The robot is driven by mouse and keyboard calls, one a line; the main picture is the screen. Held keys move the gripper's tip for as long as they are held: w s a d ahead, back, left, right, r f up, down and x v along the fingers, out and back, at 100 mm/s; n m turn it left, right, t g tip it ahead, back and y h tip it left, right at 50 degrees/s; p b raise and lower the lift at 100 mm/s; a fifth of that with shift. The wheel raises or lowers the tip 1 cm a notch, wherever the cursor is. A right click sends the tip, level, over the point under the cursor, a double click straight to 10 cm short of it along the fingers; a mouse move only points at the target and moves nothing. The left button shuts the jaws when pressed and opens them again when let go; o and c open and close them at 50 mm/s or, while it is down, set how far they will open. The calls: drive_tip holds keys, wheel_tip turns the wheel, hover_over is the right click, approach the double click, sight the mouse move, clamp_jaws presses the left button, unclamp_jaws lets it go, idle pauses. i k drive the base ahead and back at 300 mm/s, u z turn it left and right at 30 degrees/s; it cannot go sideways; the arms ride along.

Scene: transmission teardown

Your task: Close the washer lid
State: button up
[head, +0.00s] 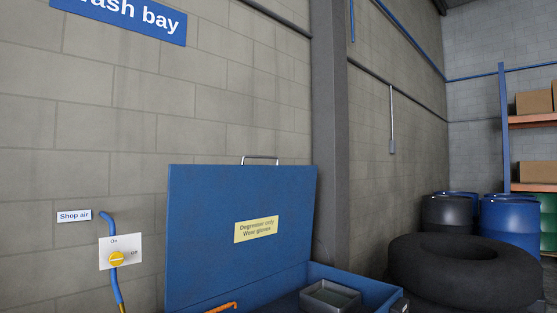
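The washer lid (205,235) is a blue panel standing raised, close to upright, at the back of the blue washer tub (372,286). A metal handle (260,158) sits on its top edge, and a yellow label (256,229) on its face reads "Degreaser only, Wear gloves". The tub is cut off by the bottom of the head view, so only its back and right part shows. A grey tray (330,296) sits in the tub. My gripper is not in view.
On the wall left of the lid is a shop air valve with a yellow knob (116,258).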

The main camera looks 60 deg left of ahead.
sight(229, 227)
drive_tip(key=u, duration=0.35)
drive_tip(key=i, duration=1.65)
drive_tip(key=u, duration=1.8)
drive_tip(key=i, duration=1.05)
drive_tip(key=u, duration=0.95)
